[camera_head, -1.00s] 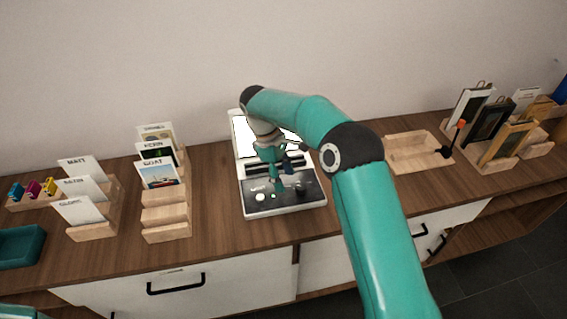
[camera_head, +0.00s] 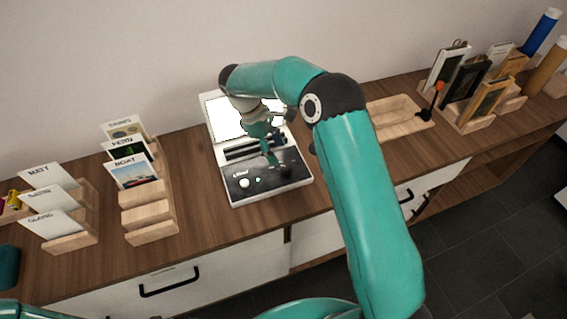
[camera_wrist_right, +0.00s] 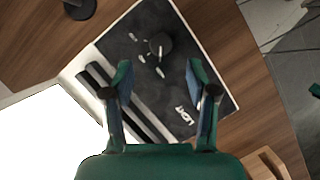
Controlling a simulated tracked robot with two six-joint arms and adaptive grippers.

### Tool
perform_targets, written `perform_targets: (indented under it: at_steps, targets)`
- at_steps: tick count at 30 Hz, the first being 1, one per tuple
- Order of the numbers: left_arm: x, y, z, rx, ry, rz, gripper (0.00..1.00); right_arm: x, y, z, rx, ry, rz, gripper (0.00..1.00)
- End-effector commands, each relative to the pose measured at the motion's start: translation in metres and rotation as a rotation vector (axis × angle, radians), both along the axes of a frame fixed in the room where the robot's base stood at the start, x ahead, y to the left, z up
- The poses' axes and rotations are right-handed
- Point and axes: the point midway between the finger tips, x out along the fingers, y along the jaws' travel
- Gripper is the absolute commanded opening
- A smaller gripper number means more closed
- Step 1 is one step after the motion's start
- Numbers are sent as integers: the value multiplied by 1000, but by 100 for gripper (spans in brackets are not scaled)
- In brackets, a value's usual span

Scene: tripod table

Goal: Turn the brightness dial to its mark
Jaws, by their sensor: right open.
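The light box (camera_head: 231,192) has a lit white screen at its back and a dark control panel (camera_head: 262,185) at its front. The brightness dial (camera_wrist_right: 160,45) is a black round knob with a white pointer line on that panel, with short white marks around it. In the head view the dial is hard to make out behind my gripper. My right gripper (camera_wrist_right: 162,78) is open above the panel. Its fingers are apart, with the dial beyond the gap between them and nothing held. It also shows over the light box in the head view (camera_head: 268,150). My left gripper is out of view.
Wooden card holders (camera_head: 150,215) with cards stand left of the light box. A wooden tray (camera_head: 395,112) and a rack of framed pictures (camera_head: 470,122) are to the right. A black round base (camera_wrist_right: 80,8) stands beside the panel. Cabinet handles (camera_head: 170,285) jut out in front.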

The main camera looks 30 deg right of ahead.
Motion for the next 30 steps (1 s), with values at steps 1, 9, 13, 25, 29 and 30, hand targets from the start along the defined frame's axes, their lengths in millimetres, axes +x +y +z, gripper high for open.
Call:
perform_targets:
  at_steps: [1,9,13,25,29,30]
  targets:
    - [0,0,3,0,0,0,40,-5,-3,-9,1,7,0,58]
    - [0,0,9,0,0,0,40,-17,-14,-50,1,4,0,58]
    - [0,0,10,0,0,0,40,-19,-17,-60,1,2,-1,58]
    - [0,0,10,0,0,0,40,-20,-18,-63,1,1,0,50]
    - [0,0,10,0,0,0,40,-20,-18,-63,1,1,-2,28]
    - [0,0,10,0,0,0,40,-20,-18,-63,1,1,-2,21]
